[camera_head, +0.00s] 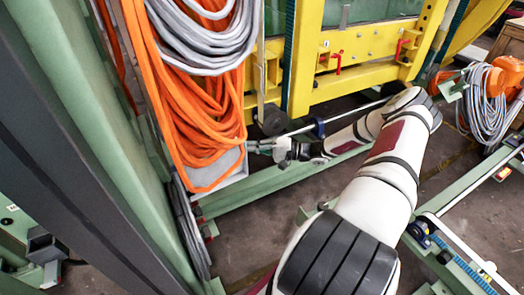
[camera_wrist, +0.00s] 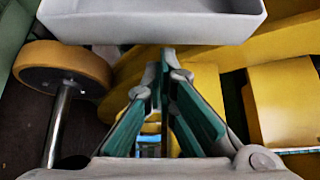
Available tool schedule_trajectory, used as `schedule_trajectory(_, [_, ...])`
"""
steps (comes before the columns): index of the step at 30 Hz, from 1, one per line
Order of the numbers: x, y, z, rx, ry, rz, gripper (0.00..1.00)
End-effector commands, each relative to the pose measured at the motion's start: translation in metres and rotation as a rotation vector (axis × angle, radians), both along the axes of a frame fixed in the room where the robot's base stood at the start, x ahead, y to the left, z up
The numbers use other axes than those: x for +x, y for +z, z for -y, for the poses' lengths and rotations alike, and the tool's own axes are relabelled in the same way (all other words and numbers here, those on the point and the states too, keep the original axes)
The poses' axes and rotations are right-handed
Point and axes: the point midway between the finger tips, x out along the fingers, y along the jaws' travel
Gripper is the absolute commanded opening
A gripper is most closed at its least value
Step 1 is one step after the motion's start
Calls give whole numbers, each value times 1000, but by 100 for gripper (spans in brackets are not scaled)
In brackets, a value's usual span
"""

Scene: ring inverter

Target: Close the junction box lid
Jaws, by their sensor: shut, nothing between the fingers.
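A light grey box-shaped part (camera_head: 232,172), which looks like the junction box, sits behind the hanging orange cables, which hide most of it. In the wrist view a pale grey shallow part with a raised rim (camera_wrist: 150,28) spans the top; I cannot tell whether it is the lid or the box body. My gripper (camera_head: 254,147) is at the right side of the grey box. In the wrist view my gripper (camera_wrist: 165,62) is shut and empty, with its fingertips at the lower edge of the pale part. I cannot tell whether they touch it.
Orange cables (camera_head: 190,115) and grey cable coils (camera_head: 208,35) hang at the left of my gripper. A yellow frame (camera_head: 345,75) stands behind my arm. Green rails (camera_head: 265,178) run along the floor. A tan roller (camera_wrist: 62,65) is at the left in the wrist view.

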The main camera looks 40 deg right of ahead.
Motion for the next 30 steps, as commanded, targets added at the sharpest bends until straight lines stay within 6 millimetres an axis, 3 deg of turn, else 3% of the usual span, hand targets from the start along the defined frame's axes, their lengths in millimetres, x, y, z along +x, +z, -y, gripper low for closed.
schedule_trajectory(6, [9,0,-7,0,0,0,0])
schedule_trajectory(19, [5,1,-8,1,0,-1,0])
schedule_trajectory(23, [-5,2,-8,1,0,-1,0])
schedule_trajectory(30, [-43,3,-14,3,-1,-3,0])
